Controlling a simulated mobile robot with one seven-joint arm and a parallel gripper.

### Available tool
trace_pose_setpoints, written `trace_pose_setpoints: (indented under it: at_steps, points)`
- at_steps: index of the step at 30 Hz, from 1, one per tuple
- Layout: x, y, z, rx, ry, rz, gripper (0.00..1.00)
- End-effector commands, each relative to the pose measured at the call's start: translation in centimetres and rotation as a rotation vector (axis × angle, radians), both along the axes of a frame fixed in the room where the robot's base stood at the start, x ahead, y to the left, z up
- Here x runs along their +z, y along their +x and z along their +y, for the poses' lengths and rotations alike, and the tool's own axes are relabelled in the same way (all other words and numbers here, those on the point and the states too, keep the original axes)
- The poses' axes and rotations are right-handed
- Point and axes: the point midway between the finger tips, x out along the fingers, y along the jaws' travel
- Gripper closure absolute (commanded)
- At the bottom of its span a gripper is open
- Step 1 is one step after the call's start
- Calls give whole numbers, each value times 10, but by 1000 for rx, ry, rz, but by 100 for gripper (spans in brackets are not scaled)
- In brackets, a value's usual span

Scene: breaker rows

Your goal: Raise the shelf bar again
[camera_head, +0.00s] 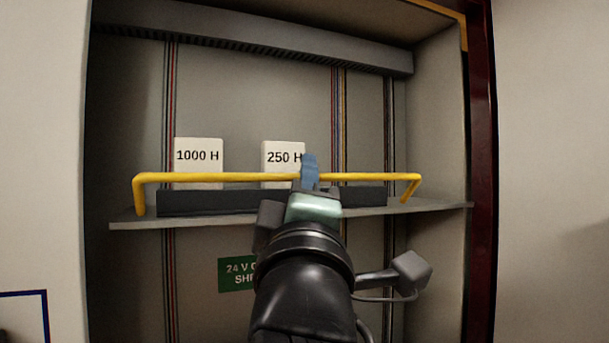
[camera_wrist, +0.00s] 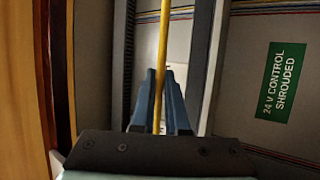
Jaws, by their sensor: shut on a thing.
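The shelf bar (camera_head: 240,177) is a yellow rail with bent ends. In the head view it runs level across the front of the grey shelf (camera_head: 140,221), above the shelf's surface, in front of two white labelled blocks. My gripper (camera_head: 309,172) is at the bar, right of its middle, with blue fingers around it. In the wrist view the bar (camera_wrist: 162,45) passes between the two blue fingers (camera_wrist: 160,90), which are shut on it. My wrist hides part of the shelf front below the bar.
A white block marked 1000 H (camera_head: 198,158) and one marked 250 H (camera_head: 280,157) stand on the shelf behind the bar. A green sign (camera_head: 236,275) is below, partly hidden by my arm. The cabinet's dark red frame edge (camera_head: 481,170) is at right.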

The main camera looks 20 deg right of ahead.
Motion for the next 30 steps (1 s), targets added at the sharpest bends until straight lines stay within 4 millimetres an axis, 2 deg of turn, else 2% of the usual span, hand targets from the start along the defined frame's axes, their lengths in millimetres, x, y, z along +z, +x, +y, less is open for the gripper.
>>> trace_pose_setpoints:
  at_steps: [11,19,30]
  points:
    - [8,2,0,-1,-3,74,100]
    - [17,10,-1,-3,-10,260,100]
    - [15,21,0,-3,-19,505,100]
